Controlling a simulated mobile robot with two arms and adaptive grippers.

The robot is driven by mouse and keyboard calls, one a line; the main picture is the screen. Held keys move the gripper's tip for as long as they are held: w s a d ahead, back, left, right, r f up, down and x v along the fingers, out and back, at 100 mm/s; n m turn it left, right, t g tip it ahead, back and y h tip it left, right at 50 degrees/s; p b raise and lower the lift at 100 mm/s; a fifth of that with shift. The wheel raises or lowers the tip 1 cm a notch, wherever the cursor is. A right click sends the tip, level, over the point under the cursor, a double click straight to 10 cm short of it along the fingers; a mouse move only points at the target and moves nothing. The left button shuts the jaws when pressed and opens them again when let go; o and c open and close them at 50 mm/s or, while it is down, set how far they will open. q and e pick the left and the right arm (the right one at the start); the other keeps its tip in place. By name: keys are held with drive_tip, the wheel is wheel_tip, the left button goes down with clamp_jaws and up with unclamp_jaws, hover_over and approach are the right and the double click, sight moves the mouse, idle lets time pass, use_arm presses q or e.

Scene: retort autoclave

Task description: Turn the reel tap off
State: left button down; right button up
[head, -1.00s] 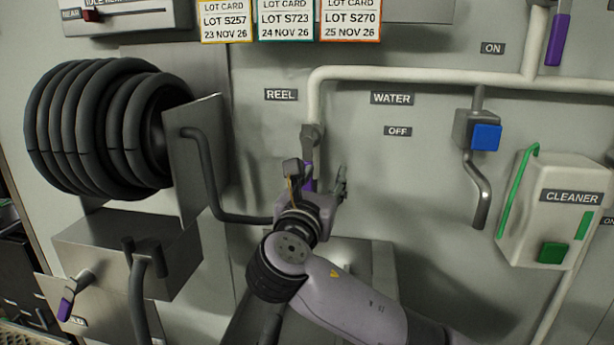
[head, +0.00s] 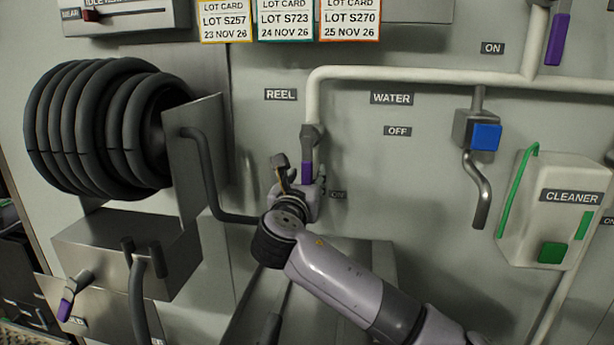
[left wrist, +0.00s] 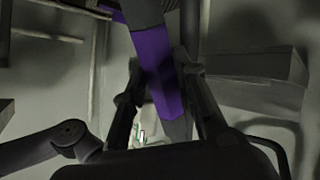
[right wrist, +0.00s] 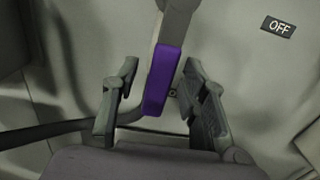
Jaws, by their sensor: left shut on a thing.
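The reel tap is on the white pipe under the REEL label, and its purple lever (head: 307,172) points down. The lever also shows in the right wrist view (right wrist: 160,80), hanging between my right gripper's fingers. My right gripper (head: 300,178) is open, with one finger on each side of the lever and gaps visible in the right wrist view (right wrist: 162,100). My left gripper (left wrist: 160,100) shows only in the left wrist view, shut on a purple and grey handle (left wrist: 157,62). I cannot tell what that handle belongs to.
An OFF label (head: 397,131) is right of the tap. A black hose reel (head: 95,125) with a steel bracket stands to the left. A blue-handled water tap (head: 486,137) and a cleaner dispenser (head: 550,215) are to the right.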

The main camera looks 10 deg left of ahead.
drive_tip(key=shift+w, duration=0.6)
drive_tip(key=shift+c, duration=0.2)
clamp_jaws()
idle(0.4)
